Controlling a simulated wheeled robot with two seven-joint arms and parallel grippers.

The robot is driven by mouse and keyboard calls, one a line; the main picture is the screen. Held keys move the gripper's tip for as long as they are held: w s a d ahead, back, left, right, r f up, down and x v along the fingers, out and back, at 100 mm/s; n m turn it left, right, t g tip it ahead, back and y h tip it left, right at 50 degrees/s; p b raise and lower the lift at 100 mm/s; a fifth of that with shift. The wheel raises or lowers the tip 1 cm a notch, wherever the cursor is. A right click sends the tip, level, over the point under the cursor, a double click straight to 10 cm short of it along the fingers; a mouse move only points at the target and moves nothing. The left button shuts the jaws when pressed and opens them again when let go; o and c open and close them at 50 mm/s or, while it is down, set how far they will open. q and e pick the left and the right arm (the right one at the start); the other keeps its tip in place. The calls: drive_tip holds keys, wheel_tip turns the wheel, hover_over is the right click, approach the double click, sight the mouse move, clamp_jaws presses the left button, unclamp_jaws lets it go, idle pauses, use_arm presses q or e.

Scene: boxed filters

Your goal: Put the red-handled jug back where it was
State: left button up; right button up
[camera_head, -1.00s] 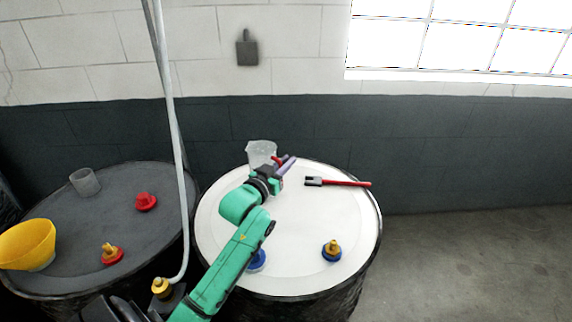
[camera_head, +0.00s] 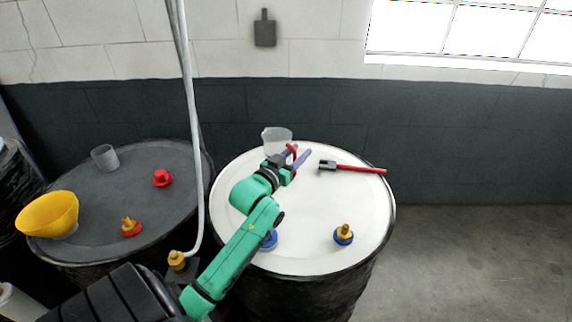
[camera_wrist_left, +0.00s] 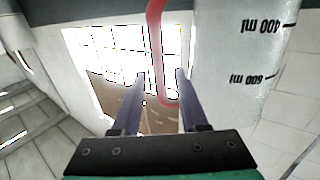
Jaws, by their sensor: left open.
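The clear jug (camera_head: 276,134) with a red handle (camera_head: 294,152) stands at the back of the white drum top (camera_head: 310,215). Its measuring marks show on the jug wall (camera_wrist_left: 240,60) in the left wrist view. My left gripper (camera_head: 300,154) is open at the jug's right side, with its fingers at the handle. In the left wrist view the red handle (camera_wrist_left: 156,45) reaches down between the two open fingers (camera_wrist_left: 160,90). The arm hides part of the jug's lower side. My right gripper is not in view.
A red-handled tool (camera_head: 355,169) lies right of the jug. Blue-and-yellow (camera_head: 343,234) and blue (camera_head: 269,240) pieces sit nearer the front. The dark drum at left holds a yellow bowl (camera_head: 48,213), a clear cup (camera_head: 105,157) and red parts (camera_head: 162,178). A pale pipe (camera_head: 193,120) rises between the drums.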

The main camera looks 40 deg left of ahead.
use_arm(q)
drive_tip(key=s+b, duration=0.2)
drive_tip(key=s, duration=0.8)
drive_tip(key=shift+s+d+b, duration=0.15)
drive_tip(key=shift+d+b, duration=0.25)
